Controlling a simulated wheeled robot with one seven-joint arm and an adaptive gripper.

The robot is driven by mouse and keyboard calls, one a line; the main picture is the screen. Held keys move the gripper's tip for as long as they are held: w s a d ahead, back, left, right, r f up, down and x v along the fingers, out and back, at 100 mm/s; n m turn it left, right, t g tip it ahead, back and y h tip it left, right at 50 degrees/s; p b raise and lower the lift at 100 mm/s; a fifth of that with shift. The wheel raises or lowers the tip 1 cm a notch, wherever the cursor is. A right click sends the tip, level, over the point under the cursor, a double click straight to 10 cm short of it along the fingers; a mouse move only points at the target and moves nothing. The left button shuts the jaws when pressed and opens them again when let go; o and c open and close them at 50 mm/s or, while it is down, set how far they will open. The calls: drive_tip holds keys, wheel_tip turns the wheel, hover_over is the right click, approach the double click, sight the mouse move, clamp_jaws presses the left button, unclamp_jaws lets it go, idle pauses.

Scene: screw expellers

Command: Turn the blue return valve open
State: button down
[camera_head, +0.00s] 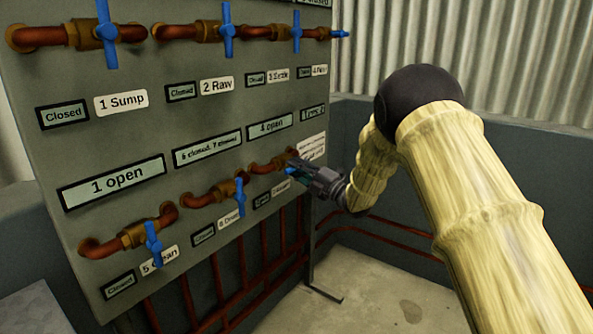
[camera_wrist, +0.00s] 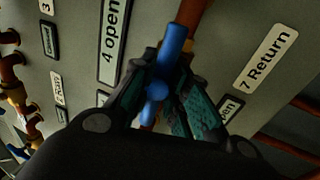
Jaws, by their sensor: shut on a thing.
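The blue return valve handle (camera_wrist: 172,46) is between the two fingers of my gripper (camera_wrist: 166,64) in the wrist view, and my gripper is shut on it. The handle lies roughly along the copper pipe (camera_wrist: 195,14). The "7 Return" label (camera_wrist: 265,57) is to its right. A small state sign (camera_wrist: 229,109) beside it is partly hidden by a finger; its visible letters end in "pen". In the head view my gripper (camera_head: 299,170) is at the right end of the lower pipe row, with only a bit of the blue handle (camera_head: 290,171) showing.
A larger sign reads "4 open" (camera_wrist: 114,38). Red pipes (camera_head: 215,290) run below. The floor (camera_head: 385,290) at right is clear.

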drive_tip(key=shift+f, duration=0.1)
drive_tip(key=c, duration=1.4)
unclamp_jaws()
drive_tip(key=shift+o, duration=0.2)
drive_tip(key=v, duration=1.2)
